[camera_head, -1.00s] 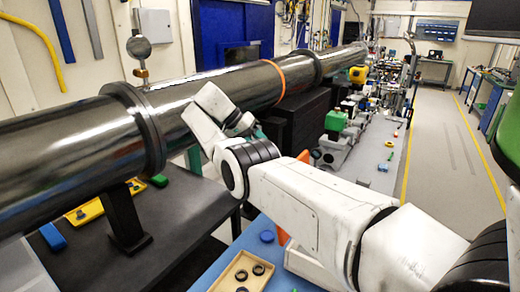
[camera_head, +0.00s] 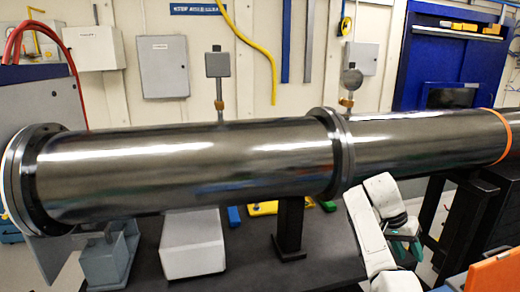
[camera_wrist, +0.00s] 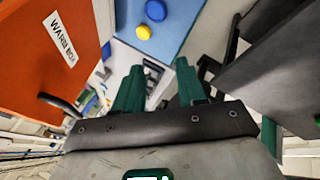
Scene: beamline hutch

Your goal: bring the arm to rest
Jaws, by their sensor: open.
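My gripper (camera_wrist: 160,66) shows in the wrist view with its two green fingers spread apart and nothing between them. In the head view my gripper (camera_head: 408,250) is low at the right, in front of the steel pipe, and its fingers are partly hidden behind the white wrist. Only the end part of my white arm (camera_head: 372,232) shows there; the rest is below the picture.
A long steel pipe (camera_head: 190,165) crosses the head view above a dark table (camera_head: 330,240). An orange box (camera_head: 497,272) is at the lower right; an orange box (camera_wrist: 45,50) labelled "WARM BOX" fills the wrist view's upper left. A blue surface (camera_wrist: 175,40) holds blue and yellow round pieces.

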